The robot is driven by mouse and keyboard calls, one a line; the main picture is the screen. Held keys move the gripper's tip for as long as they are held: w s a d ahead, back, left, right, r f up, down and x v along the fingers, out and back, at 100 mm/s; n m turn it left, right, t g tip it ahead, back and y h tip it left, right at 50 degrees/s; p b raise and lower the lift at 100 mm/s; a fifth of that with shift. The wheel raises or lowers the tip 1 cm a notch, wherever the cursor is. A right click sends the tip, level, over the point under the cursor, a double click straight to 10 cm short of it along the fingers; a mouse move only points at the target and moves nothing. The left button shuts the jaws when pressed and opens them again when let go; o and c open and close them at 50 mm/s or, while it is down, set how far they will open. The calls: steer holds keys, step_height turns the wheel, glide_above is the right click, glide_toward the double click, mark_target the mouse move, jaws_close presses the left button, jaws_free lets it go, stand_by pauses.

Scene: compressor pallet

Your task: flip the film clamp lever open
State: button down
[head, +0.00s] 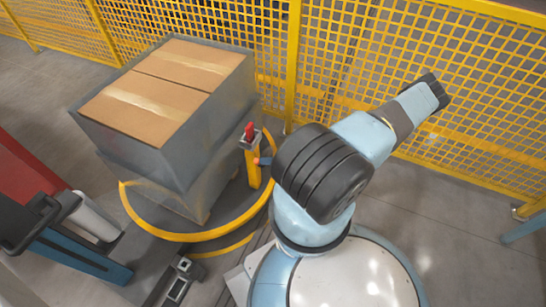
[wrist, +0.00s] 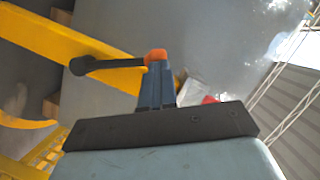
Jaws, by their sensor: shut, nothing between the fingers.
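A dark lever (wrist: 110,63) with a rounded left end lies across the yellow post (wrist: 60,45) in the wrist view. The post (head: 253,170) stands beside the wrapped pallet load in the head view. My gripper (wrist: 157,57), with blue fingers and orange tips, is shut and empty. Its tips are at the lever's right end; I cannot tell whether they press on it. In the head view only a bit of my gripper (head: 262,162) shows at the post; my arm hides the rest. The lever is not clear there.
The film-wrapped load (head: 195,150) of cardboard boxes stands left of the post, with a yellow ring (head: 180,237) low around it. A red piece (head: 249,131) sits in a grey bracket atop the post. A yellow mesh fence (head: 420,60) runs behind.

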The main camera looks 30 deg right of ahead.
steer(key=shift+w+a+r, duration=0.3)
steer(key=shift+a, duration=0.1)
steer(key=shift+d, duration=0.1)
steer(key=w+d+r+v, duration=0.1)
steer(key=v, duration=1.2)
steer(key=shift+w+d, duration=0.25)
steer(key=shift+d, duration=0.15)
